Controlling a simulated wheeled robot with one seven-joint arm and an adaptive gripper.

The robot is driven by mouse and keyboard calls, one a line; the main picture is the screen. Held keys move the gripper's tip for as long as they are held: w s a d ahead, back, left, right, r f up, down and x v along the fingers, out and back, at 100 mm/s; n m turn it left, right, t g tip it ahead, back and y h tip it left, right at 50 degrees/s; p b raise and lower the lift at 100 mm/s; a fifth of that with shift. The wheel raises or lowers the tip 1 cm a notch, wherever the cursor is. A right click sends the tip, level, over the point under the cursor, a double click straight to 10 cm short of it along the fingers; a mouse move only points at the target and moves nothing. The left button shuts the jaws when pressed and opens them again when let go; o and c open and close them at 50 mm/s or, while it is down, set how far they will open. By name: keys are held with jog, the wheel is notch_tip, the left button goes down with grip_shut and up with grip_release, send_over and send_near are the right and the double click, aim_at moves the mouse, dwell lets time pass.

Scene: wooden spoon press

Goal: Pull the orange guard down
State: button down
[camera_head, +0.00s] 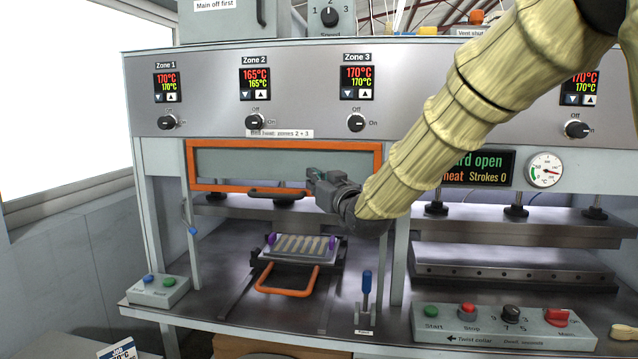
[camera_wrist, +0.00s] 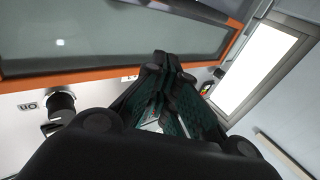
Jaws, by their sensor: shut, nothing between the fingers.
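The orange guard (camera_head: 192,165) is a rectangular orange frame around a grey-green pane, raised in the upper part of the left press opening. A dark handle (camera_head: 277,193) sits at its bottom bar. My gripper (camera_head: 311,177) is shut and empty, in front of the right part of the pane, to the right of and a little above the handle. I cannot tell whether it touches the guard. In the wrist view an orange bar (camera_wrist: 80,74) of the guard and its pane lie beyond the shut fingers (camera_wrist: 168,62). The handle is not clear there.
Below the guard, a tray with an orange loop handle (camera_head: 287,291) sits on rails. A blue-topped lever (camera_head: 367,283) stands to its right. Button boxes (camera_head: 157,291) and (camera_head: 503,325) line the front edge. A partly hidden display (camera_head: 478,168) reads "open". Space before the guard's left half is free.

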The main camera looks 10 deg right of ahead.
jog(key=w+a+f+p, duration=0.2)
jog(key=w+f, duration=0.1)
jog(key=w, duration=0.3)
jog(key=shift+w+a+f, duration=0.15)
jog(key=shift+w+f, duration=0.05)
dwell(0.4)
notch_tip(320, 180, down, 28)
jog(key=b, duration=1.4)
jog(key=shift+s, duration=0.1)
